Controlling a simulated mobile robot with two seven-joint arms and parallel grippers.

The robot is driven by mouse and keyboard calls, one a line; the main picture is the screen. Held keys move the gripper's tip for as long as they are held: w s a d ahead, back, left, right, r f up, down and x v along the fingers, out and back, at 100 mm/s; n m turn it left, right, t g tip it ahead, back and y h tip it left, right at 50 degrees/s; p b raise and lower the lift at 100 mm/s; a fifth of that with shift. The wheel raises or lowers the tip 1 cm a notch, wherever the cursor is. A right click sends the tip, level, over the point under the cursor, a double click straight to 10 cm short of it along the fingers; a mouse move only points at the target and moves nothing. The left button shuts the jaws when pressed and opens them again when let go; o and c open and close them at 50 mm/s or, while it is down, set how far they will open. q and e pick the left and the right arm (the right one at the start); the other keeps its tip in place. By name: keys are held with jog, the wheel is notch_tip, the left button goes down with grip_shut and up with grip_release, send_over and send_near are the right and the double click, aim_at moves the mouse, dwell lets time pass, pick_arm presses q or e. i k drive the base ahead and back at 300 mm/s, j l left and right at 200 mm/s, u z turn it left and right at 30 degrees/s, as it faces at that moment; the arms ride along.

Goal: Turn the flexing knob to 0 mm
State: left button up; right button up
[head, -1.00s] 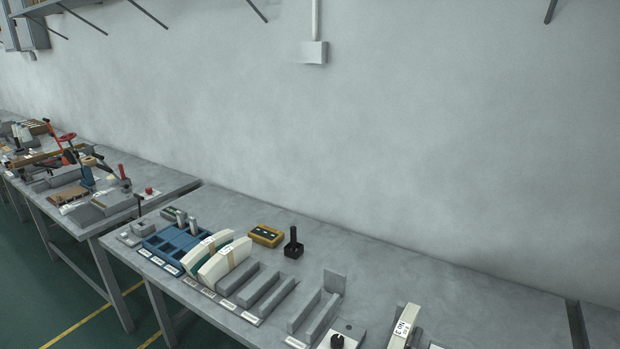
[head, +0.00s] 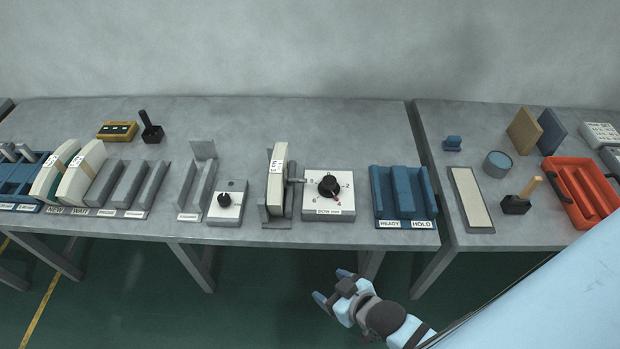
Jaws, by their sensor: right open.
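A black knob (head: 328,186) with a red mark sits on a white dial box (head: 317,208) labelled BOW mm, near the table's front edge. Its red mark points to the lower right, by the 4. The other numbers are small; a 2 reads at the upper right. My right gripper (head: 331,286) is open and empty, in front of the table edge and below the dial box in the picture, apart from it. My left gripper is not in view.
A white part marked with a label (head: 278,170) stands in a grey fixture left of the dial. A smaller knob box (head: 227,214) lies farther left. A blue READY/HOLD rack (head: 404,208) stands close on the right. The table behind the dial is clear.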

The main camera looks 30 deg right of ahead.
aim_at(328, 188)
jog(key=z, duration=1)
jog(key=i, duration=0.3)
